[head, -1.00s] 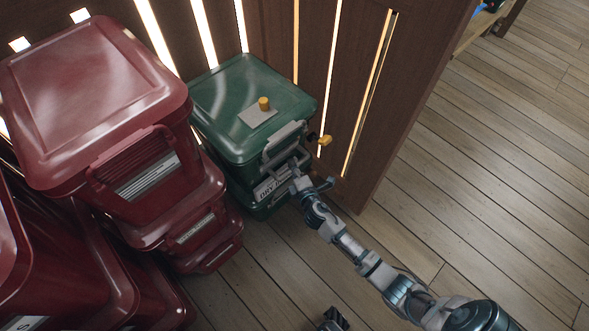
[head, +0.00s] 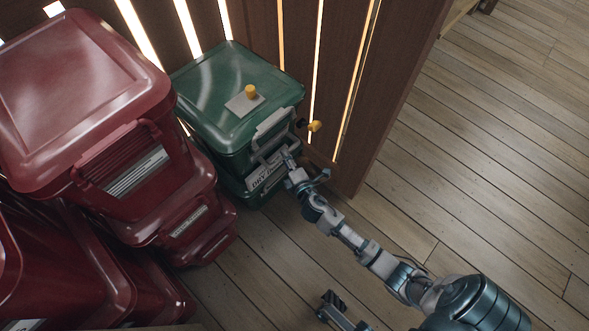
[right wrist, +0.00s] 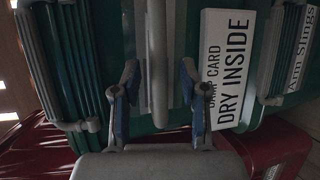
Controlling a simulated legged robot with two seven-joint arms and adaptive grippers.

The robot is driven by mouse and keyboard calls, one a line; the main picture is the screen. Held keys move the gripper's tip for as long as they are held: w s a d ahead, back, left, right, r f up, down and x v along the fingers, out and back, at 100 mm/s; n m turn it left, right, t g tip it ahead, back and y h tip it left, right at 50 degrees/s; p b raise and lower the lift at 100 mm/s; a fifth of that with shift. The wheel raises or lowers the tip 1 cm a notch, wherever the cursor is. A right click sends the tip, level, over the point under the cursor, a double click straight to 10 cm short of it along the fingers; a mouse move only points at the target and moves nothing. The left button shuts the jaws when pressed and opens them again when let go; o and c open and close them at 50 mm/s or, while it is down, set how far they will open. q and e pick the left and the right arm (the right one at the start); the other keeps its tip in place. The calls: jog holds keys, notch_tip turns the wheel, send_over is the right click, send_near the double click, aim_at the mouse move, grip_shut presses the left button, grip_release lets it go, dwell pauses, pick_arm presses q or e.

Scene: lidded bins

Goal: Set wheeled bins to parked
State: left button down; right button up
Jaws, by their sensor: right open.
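A dark green lidded bin (head: 236,92) stands against the slatted wall in the head view. Contact is unclear. My left gripper (head: 334,306) seems partly visible at the bottom. No wheels are visible.
Stacked dark red bins (head: 75,105) stand close to the green bin's left. The wooden wall (head: 380,110) ends just to its right. The plank floor (head: 490,170) is clear on the right.

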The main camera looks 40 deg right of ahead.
jog(key=v, duration=0.8)
jog(key=shift+s+d, duration=0.2)
jog(key=shift+s, duration=0.2)
